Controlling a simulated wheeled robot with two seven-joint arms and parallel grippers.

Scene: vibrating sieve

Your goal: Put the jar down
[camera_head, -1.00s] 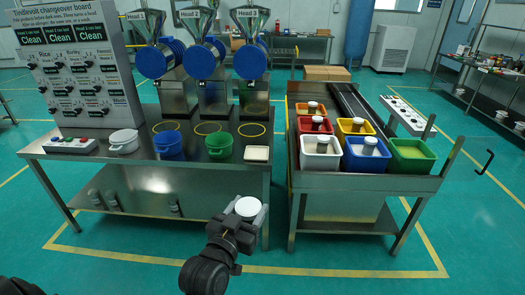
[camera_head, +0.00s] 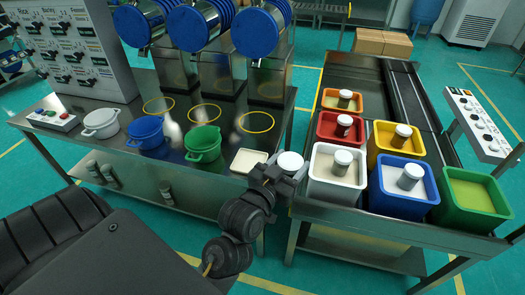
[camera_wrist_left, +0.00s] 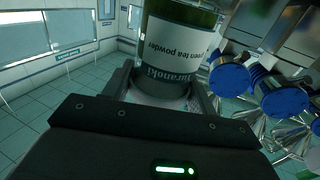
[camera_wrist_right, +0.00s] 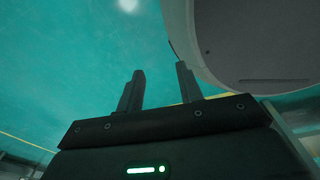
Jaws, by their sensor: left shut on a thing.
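The jar shows its white lid (camera_head: 290,163) in the head view, by the gap between the two tables. In the left wrist view the jar (camera_wrist_left: 178,50) is glass with green contents and a label reading "tea powder". My left gripper (camera_head: 277,178) is shut on the jar, also seen in the left wrist view (camera_wrist_left: 165,85). It holds the jar beside the cream square tray (camera_head: 248,161) at the table's right end; I cannot tell its exact height. My right gripper (camera_wrist_right: 160,90) is open and empty over the floor in the right wrist view; the head view does not show it.
The steel table (camera_head: 75,150) holds white, blue (camera_head: 146,133) and green pots (camera_head: 203,144) and several yellow rings. The right-hand bench (camera_head: 345,215) carries coloured bins with white-lidded jars; the green bin (camera_head: 470,196) has no jar. Blue-fronted machines (camera_head: 255,33) stand behind.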

